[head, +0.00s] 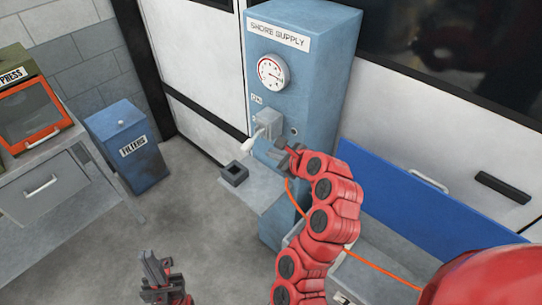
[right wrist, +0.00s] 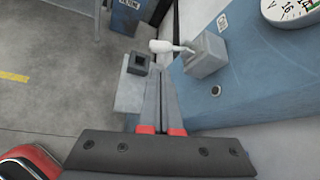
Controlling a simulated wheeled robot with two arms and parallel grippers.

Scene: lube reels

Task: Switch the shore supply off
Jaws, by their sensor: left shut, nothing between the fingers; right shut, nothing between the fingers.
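The blue shore supply cabinet (head: 318,75) carries a grey switch box (head: 267,122) under a small ON label (head: 257,99). A lever with a white handle (head: 249,143) sticks out from the box and slants down to the left. In the right wrist view the handle (right wrist: 161,46) lies left of the switch box (right wrist: 207,55), just beyond my fingertips. My right gripper (head: 281,152) is shut and empty, just below and right of the handle, apparently not touching it. Its closed fingers also show in the right wrist view (right wrist: 162,78). My left gripper (head: 154,265) is shut and empty, low over the floor.
A round gauge (head: 273,72) sits above the switch. An orange cable (head: 379,267) runs below my right arm.

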